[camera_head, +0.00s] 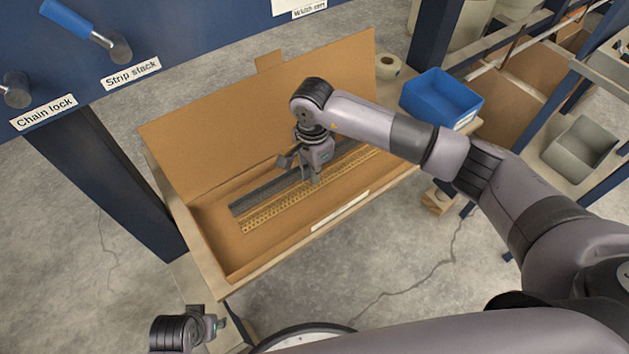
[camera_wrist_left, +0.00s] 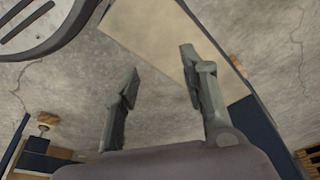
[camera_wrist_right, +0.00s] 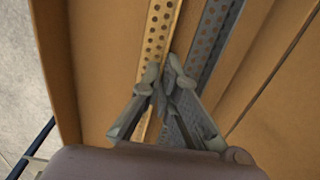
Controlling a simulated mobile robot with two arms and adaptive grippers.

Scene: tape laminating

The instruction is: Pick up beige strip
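The beige strip (camera_head: 275,213), long and perforated, lies in the open cardboard box in the head view; it also shows in the right wrist view (camera_wrist_right: 160,30). A grey perforated strip (camera_head: 262,193) lies beside it, parallel. My right gripper (camera_head: 314,181) is over the box, pointing down at the beige strip. In the right wrist view its fingers (camera_wrist_right: 161,76) are close together at the edge of the beige strip; the contact itself is partly hidden. My left gripper (camera_wrist_left: 155,70) is open and empty, low outside the box, over the floor and a pale board.
The cardboard box (camera_head: 215,250) has a tall raised flap behind it. A blue bin (camera_head: 440,97) and a tape roll (camera_head: 387,66) stand beyond its right end. A blue panel (camera_head: 200,30) with labelled tools is at upper left. A grey bin (camera_head: 580,143) is at right.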

